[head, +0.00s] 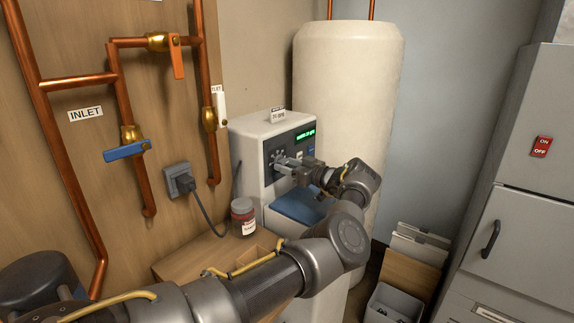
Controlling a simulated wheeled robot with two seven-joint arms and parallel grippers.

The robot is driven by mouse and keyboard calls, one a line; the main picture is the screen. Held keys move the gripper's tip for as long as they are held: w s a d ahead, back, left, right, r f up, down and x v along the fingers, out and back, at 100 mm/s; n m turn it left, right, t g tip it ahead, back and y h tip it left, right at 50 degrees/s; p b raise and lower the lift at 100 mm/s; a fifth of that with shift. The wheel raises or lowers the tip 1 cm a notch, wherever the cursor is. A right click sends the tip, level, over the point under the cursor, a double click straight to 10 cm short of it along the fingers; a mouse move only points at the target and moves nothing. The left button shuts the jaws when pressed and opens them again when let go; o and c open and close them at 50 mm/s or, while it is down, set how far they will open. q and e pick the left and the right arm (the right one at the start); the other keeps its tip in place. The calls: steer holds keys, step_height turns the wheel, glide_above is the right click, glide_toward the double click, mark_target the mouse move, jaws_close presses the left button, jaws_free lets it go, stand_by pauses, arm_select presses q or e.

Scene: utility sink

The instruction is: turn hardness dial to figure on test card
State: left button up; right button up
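The white softener unit (252,150) stands in front of a tall cream tank, with a dark control panel on its front. A small green display (305,135) on the panel is lit, its text too small to read surely. The test card (278,115), a small white card, stands on top of the unit; its figure is hard to read. My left gripper (281,163) is at the panel, its fingers over the place where pale dial markings show. The hardness dial is hidden by the fingers, and I cannot tell whether they grip it. My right gripper is not in view.
Copper pipes with a blue-handled valve (127,151) and a plugged socket (180,181) are on the left wall. A grey cabinet (520,215) and a grey bin (393,305) are at right.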

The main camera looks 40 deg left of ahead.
arm_select(q)
steer(key=shift+o, duration=0.5)
steer(key=shift+a+r, duration=0.15)
steer(key=shift+r, duration=0.05)
steer(key=shift+d, duration=0.35)
steer(key=d+b, duration=0.2)
steer(key=d, duration=0.8)
steer(key=shift+b, duration=0.4)
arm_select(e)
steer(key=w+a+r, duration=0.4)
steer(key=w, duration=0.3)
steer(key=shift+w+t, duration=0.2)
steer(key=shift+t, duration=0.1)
arm_select(q)
steer(key=shift+w+d, duration=0.15)
